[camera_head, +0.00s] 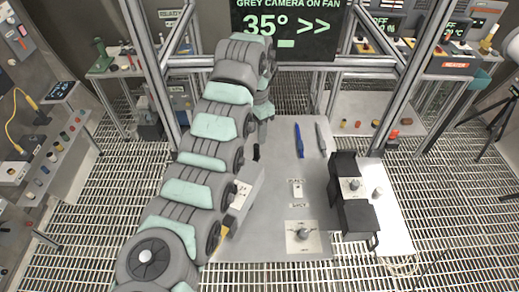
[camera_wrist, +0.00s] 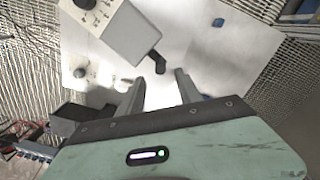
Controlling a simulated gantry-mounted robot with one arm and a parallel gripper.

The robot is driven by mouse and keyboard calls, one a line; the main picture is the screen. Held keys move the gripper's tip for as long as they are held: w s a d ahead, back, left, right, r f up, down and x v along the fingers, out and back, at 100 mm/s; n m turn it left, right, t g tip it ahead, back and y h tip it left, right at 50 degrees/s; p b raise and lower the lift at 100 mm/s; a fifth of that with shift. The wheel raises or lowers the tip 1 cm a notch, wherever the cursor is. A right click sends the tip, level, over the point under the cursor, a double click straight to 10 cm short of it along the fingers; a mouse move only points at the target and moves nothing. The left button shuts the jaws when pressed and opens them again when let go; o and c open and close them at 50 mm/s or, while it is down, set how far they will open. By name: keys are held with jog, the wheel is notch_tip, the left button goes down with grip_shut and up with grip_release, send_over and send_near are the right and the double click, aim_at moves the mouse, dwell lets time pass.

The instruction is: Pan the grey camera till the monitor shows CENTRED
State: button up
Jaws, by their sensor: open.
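The monitor (camera_head: 290,22) at the top of the head view reads "GREY CAMERA ON FAN", "35° >>", with a small green bar below. A pale grey box (camera_head: 246,192) with small dials stands on the table, partly hidden by my arm. It also shows in the wrist view (camera_wrist: 122,32), with a short black stub (camera_wrist: 156,63) at its near end. I cannot tell whether this box is the grey camera. My gripper (camera_wrist: 160,77) is open, its two fingers apart, with the stub just ahead of the fingertips. I cannot tell whether they touch it.
On the table (camera_head: 270,235), a blue tool (camera_head: 299,140) and a grey tool (camera_head: 321,138) lie near the back. A plate with a round knob (camera_head: 303,235) is at the front, a black stand (camera_head: 357,213) at the right. A tripod (camera_head: 494,122) stands far right.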

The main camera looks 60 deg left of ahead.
aim_at(257, 152)
notch_tip(257, 152, down, 9)
jog(key=p, duration=0.2)
jog(key=shift+f+p, duration=0.1)
jog(key=shift+p, duration=0.2)
jog(key=shift+w+f, duration=0.1)
jog(key=shift+f, duration=0.25)
grip_shut()
dwell(0.9)
